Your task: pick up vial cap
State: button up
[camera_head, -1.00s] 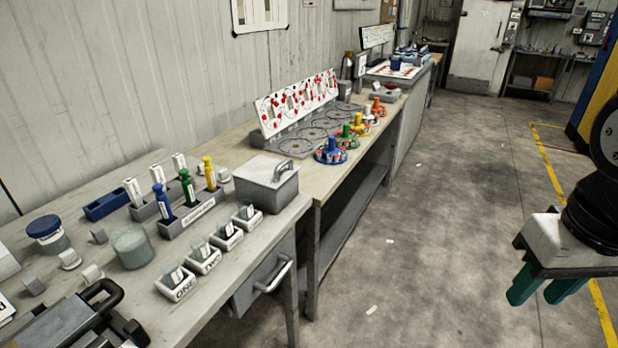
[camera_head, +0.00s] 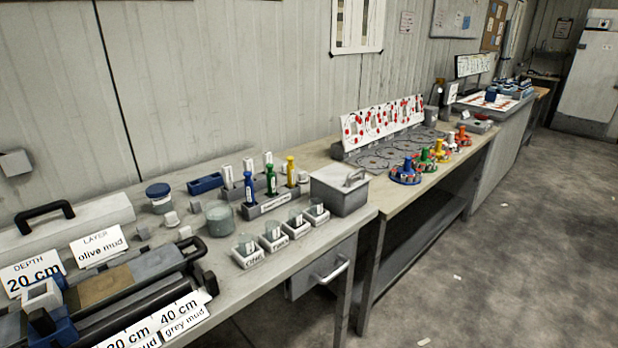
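No piece can be named the vial cap with certainty. Small pale grey pieces lie loose on the near bench, one (camera_head: 171,219) below a blue-lidded jar (camera_head: 159,198), one (camera_head: 143,233) to its left and one (camera_head: 185,232) to its right. Several small clear vials stand in white labelled holders along the front edge, such as the one marked ONE (camera_head: 249,256); whether they have caps is too small to tell. A grey rack (camera_head: 268,205) behind them holds blue, green and yellow-topped tools. My gripper is not in view.
A grey lidded box (camera_head: 340,190) stands at the bench's right end. A core liner (camera_head: 110,285) with depth and layer cards fills the near left. A second bench (camera_head: 400,207) carries coloured knobs and a red-marked board. Open floor (camera_head: 540,250) lies at right.

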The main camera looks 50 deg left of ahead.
aim_at(303, 175)
jog(key=u, duration=0.15)
jog(key=i, duration=1.65)
jog(key=u, duration=0.85)
jog(key=i, duration=1.05)
jog(key=u, duration=1.65)
jog(key=i, duration=0.65)
jog(key=u, duration=0.55)
